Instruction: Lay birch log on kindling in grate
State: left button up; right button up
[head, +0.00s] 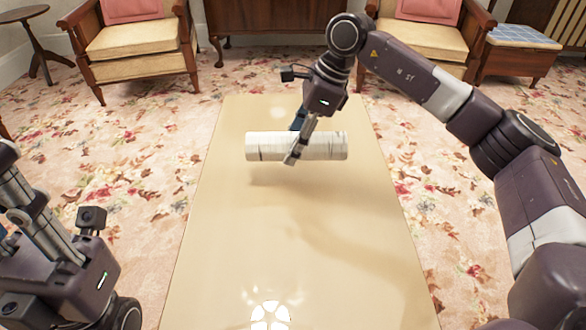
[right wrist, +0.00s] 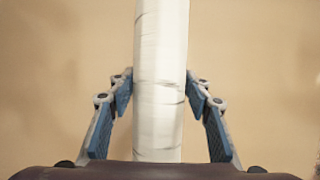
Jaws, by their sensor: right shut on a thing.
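The birch log (head: 265,147) is a white cylinder with dark marks, lying level from left to right above a long beige tabletop. My right gripper (head: 298,148) is shut on it near its middle, from above. In the right wrist view the log (right wrist: 160,80) runs upright in the picture between the two blue-padded fingers (right wrist: 160,90). A shadow lies on the surface below the log, which looks raised clear of it. My left gripper (head: 45,225) is at the lower left, away from the log; its finger opening is unclear. No grate or kindling is in view.
The beige tabletop (head: 300,230) is otherwise bare, with a bright reflection at its near end. Armchairs (head: 135,45) and (head: 425,40) stand beyond it on a floral carpet (head: 130,180). A wooden cabinet (head: 270,20) is at the back, a small round table (head: 35,45) at far left.

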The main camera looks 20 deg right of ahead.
aim_at(293, 172)
jog(key=shift+f+b, duration=0.9)
jog(key=shift+f, duration=1.65)
jog(key=shift+f, duration=0.15)
jog(key=o, duration=1.5)
